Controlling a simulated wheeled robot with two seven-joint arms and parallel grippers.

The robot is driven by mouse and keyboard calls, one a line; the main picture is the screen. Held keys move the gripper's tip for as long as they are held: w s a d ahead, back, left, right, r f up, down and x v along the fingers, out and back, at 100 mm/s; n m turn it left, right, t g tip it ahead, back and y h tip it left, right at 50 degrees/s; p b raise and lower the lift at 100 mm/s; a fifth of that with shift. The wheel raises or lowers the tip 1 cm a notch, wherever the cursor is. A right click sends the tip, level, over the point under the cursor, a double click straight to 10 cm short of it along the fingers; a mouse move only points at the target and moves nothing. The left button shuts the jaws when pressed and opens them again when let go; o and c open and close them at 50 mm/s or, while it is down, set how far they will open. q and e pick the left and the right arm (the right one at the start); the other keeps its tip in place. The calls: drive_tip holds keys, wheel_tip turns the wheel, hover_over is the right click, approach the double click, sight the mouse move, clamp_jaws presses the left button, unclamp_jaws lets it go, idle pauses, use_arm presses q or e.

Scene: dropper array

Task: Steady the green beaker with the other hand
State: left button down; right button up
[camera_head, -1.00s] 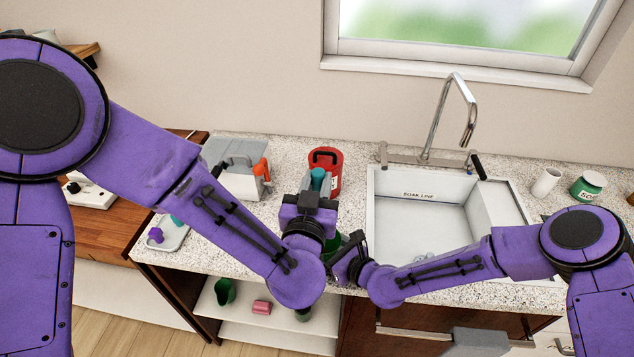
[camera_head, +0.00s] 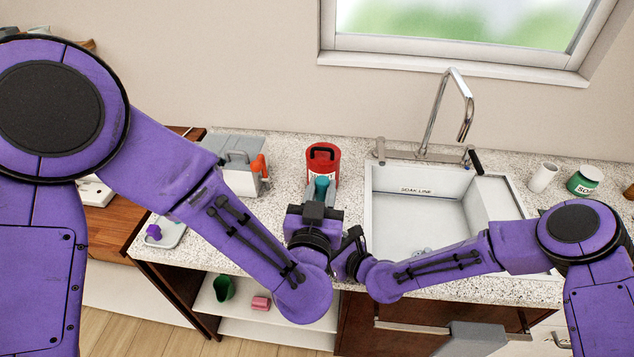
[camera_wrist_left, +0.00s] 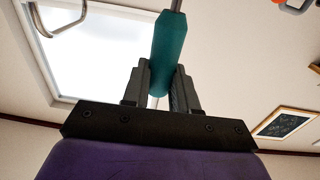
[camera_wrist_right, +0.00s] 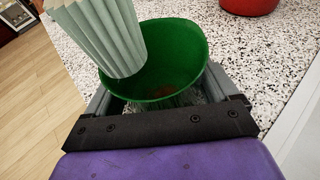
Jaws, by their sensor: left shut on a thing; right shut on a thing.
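The green beaker (camera_wrist_right: 170,60) stands between the fingers of my right gripper (camera_wrist_right: 165,105) in the right wrist view, its open mouth facing up. A dark reddish patch shows inside it. My right gripper (camera_head: 350,243) is shut on it; the head view hides the beaker behind my arms. My left gripper (camera_head: 319,203) is shut on a teal handle (camera_wrist_left: 168,50), which also shows in the head view (camera_head: 321,187). A pale green ribbed cylinder (camera_wrist_right: 104,35) overlaps the beaker's rim in the right wrist view; I cannot tell whether it is part of the teal-handled thing.
A red container (camera_head: 323,157) stands behind my left gripper. The sink (camera_head: 420,200) with its faucet (camera_head: 440,120) is to the right. A green cup (camera_head: 223,287) and a pink block (camera_head: 260,303) sit on the lower shelf.

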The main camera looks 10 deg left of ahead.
use_arm(q)
drive_tip(key=shift+f, duration=0.1)
drive_tip(key=shift+f, duration=2.4)
drive_tip(key=shift+a, duration=0.1)
drive_tip(key=c, duration=1.7)
unclamp_jaws()
clamp_jaws()
drive_tip(key=shift+f, duration=1)
drive_tip(key=shift+w, duration=0.15)
